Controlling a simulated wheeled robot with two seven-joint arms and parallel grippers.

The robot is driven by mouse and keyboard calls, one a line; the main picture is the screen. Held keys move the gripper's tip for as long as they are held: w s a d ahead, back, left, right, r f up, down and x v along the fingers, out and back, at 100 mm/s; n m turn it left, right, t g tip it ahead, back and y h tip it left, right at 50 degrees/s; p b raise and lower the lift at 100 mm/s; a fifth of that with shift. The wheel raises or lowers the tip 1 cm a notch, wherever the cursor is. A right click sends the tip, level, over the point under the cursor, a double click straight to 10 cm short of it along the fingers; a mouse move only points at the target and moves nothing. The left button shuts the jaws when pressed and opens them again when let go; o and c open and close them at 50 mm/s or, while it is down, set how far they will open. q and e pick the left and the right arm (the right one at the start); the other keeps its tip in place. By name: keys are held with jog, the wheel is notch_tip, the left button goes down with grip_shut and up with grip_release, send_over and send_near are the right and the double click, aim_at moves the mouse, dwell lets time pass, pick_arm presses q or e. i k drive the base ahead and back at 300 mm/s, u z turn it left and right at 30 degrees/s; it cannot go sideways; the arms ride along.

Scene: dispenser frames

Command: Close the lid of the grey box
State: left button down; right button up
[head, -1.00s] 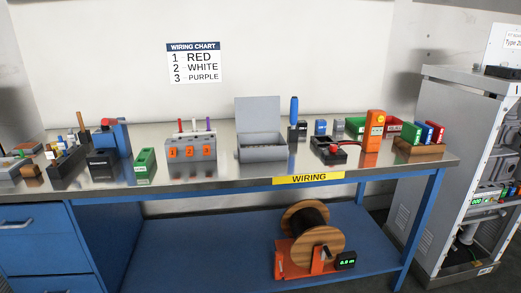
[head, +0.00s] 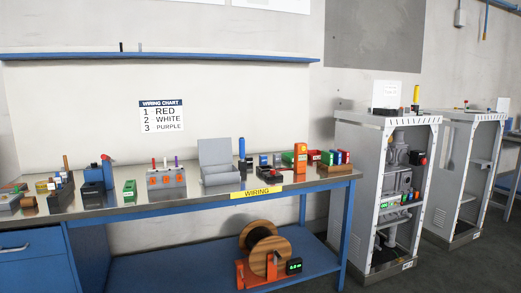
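The grey box (head: 224,180) stands on the metal top of the wiring bench, a little right of the bench's middle. Its lid (head: 214,151) is open and stands upright at the back of the box, leaning slightly back. What lies inside the box is too small to tell. Neither of my grippers is in the head view.
The workbench (head: 205,202) holds a grey block with numbered orange labels (head: 166,183) left of the box. A blue-handled tool (head: 242,148) and an orange meter (head: 300,158) stand to its right. A cable reel (head: 265,250) sits on the lower shelf. Grey cabinets (head: 345,200) stand at right.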

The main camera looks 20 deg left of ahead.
aim_at(212, 151)
jog(key=u, duration=0.8)
jog(key=i, duration=0.65)
jog(key=u, duration=0.9)
jog(key=i, duration=1.25)
jog(key=z, duration=1)
jog(key=i, duration=0.9)
jog(key=z, duration=1)
